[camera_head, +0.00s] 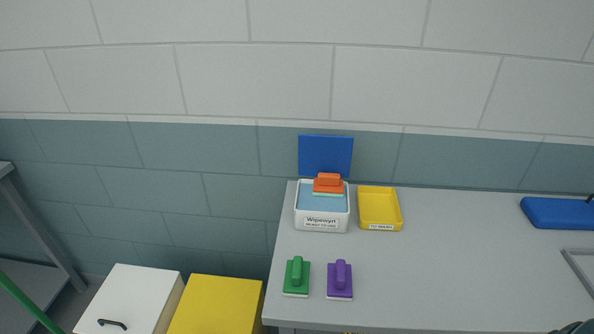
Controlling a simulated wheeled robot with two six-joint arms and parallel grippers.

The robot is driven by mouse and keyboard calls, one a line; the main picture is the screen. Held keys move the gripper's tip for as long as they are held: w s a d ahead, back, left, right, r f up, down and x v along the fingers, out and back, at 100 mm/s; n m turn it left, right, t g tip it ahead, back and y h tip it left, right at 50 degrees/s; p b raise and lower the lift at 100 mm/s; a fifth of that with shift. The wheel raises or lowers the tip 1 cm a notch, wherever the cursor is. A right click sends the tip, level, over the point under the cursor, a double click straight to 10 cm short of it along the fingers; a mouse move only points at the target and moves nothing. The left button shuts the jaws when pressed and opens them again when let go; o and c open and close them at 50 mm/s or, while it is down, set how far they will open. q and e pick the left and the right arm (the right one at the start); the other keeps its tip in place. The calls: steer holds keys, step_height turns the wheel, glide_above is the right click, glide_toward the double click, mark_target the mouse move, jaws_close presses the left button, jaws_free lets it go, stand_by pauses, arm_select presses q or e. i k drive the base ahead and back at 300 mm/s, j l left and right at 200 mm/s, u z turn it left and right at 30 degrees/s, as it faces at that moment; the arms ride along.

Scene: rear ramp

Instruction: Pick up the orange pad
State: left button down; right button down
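The orange pad (328,183) has a block handle on top and a pale underside. It rests at the back of a white box (299,212) with a light blue surface inside, on the left part of the grey table (450,270). The box's blue lid (325,155) stands upright behind it. Neither of my grippers is clearly in view. A small dark shape at the bottom right corner is too cut off to identify.
A green pad (296,277) and a purple pad (340,280) lie near the table's front edge. A yellow tray (380,227) stands right of the box. A blue object (557,213) lies far right. White (130,298) and yellow (215,303) bins stand left of the table. The table's middle is clear.

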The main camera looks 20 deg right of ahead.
mark_target(327, 184)
steer(key=z, duration=0.95)
